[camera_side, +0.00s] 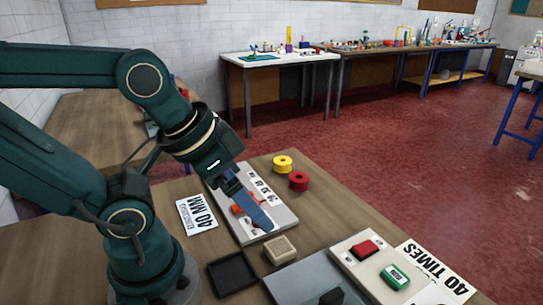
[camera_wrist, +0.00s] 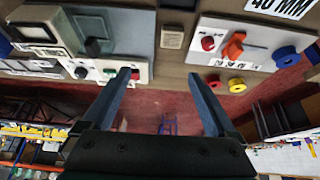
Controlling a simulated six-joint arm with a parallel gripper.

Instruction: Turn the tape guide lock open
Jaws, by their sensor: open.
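A white panel (camera_side: 277,225) with printed numbers lies on the bench and carries an orange lever (camera_side: 240,210), which I take for the tape guide lock. My gripper (camera_side: 262,214) hangs in front of the panel in the side view and hides part of it and of the lever. In the wrist view the orange lever (camera_wrist: 233,46) lies slantwise, beside a red knob (camera_wrist: 208,43) on the panel. There my gripper (camera_wrist: 158,76) is open and empty, its fingers wide apart. The lever is outside the gap, beyond the right fingertip.
A yellow roll (camera_side: 283,164) and a red roll (camera_side: 299,181) stand beside the panel; a blue roll (camera_wrist: 286,57) shows in the wrist view. A black tray (camera_side: 232,273), a beige block (camera_side: 280,251) and a control box with a red switch (camera_side: 365,248) and green switch (camera_side: 395,277) are near.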

